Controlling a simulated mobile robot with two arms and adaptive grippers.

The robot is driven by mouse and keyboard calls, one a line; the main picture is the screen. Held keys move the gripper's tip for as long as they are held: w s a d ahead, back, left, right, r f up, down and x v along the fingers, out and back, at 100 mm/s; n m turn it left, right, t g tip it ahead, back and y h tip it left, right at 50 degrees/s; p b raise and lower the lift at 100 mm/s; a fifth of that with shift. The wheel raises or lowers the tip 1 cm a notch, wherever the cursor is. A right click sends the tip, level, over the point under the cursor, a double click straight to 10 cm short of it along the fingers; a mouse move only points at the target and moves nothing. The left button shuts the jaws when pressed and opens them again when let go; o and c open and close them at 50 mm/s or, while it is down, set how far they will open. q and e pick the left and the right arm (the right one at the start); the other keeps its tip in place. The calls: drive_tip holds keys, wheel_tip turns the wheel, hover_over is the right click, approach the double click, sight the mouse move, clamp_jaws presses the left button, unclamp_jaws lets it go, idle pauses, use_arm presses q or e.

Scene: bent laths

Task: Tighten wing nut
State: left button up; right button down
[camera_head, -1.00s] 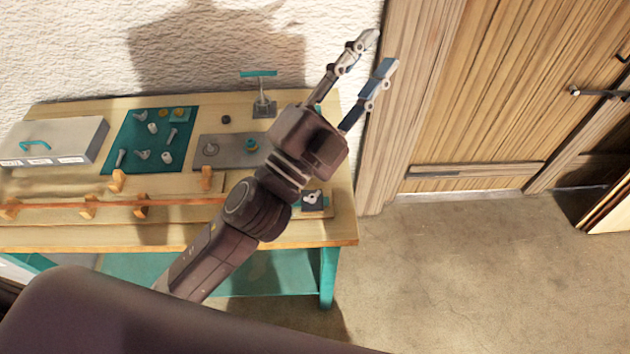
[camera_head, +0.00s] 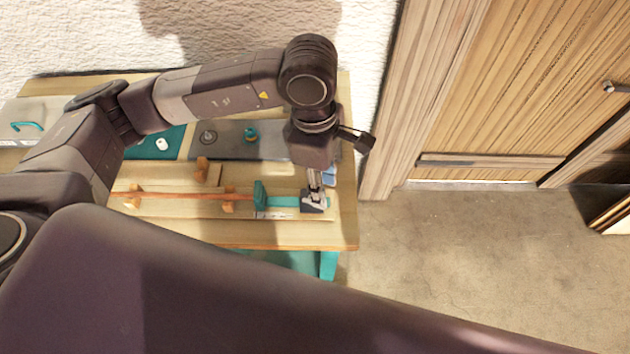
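My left gripper (camera_head: 318,186) points down at the right end of the bench, over a small dark block (camera_head: 315,209). Its fingertips are at the block's top, where the wing nut sits. The fingers cover the wing nut, so I cannot tell whether they touch it or how far apart they are. A teal bar (camera_head: 285,201) runs left from the block to an upright teal piece (camera_head: 260,194). A thin orange-brown lath (camera_head: 185,195) lies along wooden pegs (camera_head: 229,200) and ends near that piece. My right gripper is out of view.
A grey plate (camera_head: 225,140) with a teal-topped knob (camera_head: 250,135) lies behind the lath. A teal mat (camera_head: 175,143) and a grey case (camera_head: 45,110) are partly hidden by my arm. Floor is free right of the bench, before a wooden door (camera_head: 490,90).

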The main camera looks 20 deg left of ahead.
use_arm(q)
drive_tip(key=shift+w+a+r+y, duration=0.1)
drive_tip(key=shift+w+a+y, duration=0.1)
drive_tip(key=shift+w+a, duration=0.3)
drive_tip(key=shift+w+a+y, duration=0.2)
drive_tip(key=shift+a, duration=0.45)
drive_tip(key=shift+w+a+t, duration=0.15)
drive_tip(key=shift+a+t, duration=0.15)
drive_tip(key=shift+a, duration=0.05)
wheel_tip(320, 180, down, 8)
drive_tip(key=shift+r+p, duration=0.15)
drive_tip(key=shift+p, duration=1)
clamp_jaws()
